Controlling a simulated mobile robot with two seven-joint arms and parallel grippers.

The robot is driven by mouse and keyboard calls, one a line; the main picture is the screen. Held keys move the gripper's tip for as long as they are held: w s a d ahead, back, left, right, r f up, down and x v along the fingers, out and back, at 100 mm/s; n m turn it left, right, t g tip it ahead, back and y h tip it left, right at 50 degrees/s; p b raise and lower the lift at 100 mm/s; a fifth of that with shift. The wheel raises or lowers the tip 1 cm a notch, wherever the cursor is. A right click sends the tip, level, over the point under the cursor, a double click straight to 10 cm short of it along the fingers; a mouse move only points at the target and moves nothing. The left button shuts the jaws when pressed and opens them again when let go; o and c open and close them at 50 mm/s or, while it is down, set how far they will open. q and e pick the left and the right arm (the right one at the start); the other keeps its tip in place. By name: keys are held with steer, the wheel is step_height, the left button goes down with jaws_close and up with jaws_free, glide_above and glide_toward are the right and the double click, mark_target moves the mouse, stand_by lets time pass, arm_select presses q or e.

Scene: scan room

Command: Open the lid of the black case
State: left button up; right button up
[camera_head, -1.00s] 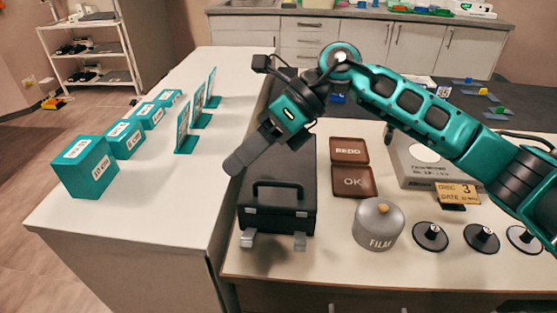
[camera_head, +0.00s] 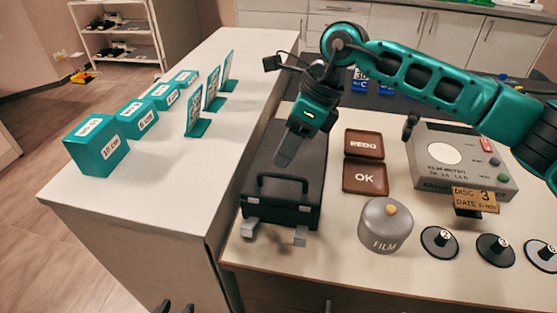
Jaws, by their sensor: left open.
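The black case (camera_head: 305,190) lies on the cream desk with its lid down. Two grey latches (camera_head: 249,227) (camera_head: 300,235) stick out at the front edge. My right gripper (camera_head: 283,158) comes in from the right and points down over the case, just behind the handle. Only one grey finger shows clearly, so its opening is hidden, as is contact with the lid. My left gripper (camera_head: 175,307) shows only as two separated dark fingertips at the bottom edge, open, well away from the case.
A white counter (camera_head: 150,200) with teal boxes (camera_head: 96,146) and upright cards stands left of the case. Right of the case are brown REDO and OK trays (camera_head: 365,178), a grey FILM canister (camera_head: 385,228), a grey meter box (camera_head: 455,150) and black discs (camera_head: 440,243).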

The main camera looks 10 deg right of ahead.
steer(key=shift+x, duration=2.05)
steer(key=shift+c, duration=0.3)
jaws_close()
